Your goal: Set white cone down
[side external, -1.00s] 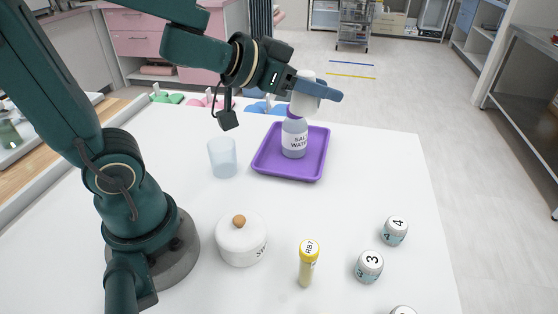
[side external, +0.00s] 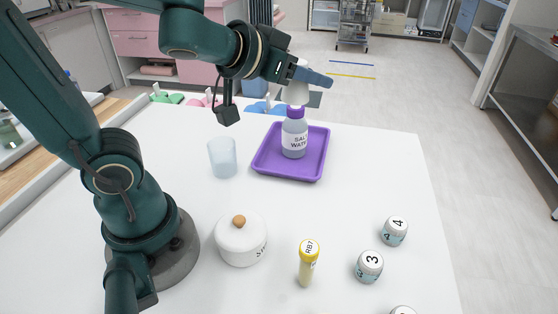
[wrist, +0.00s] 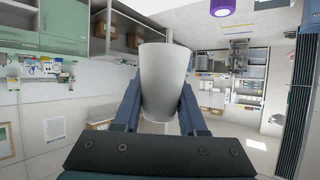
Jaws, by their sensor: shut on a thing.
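The white cone (side external: 297,93) is between the fingers of my gripper (side external: 319,90), which is shut on it. One blue finger crosses in front of its upper part in the side view. The wrist view shows the cone (wrist: 165,82) clearly, wider at the top of the picture, between both fingers (wrist: 160,100). In the side view the cone appears just above the purple cap of the salt water bottle (side external: 294,138); I cannot tell whether they touch. The bottle stands upright on a purple tray (side external: 264,166).
A clear cup (side external: 222,158) stands left of the tray. A white lidded jar (side external: 241,243), a yellow-capped tube (side external: 308,265) and numbered jars (side external: 369,266) (side external: 395,231) stand nearer the front. The white table (side external: 365,170) is clear right of the tray.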

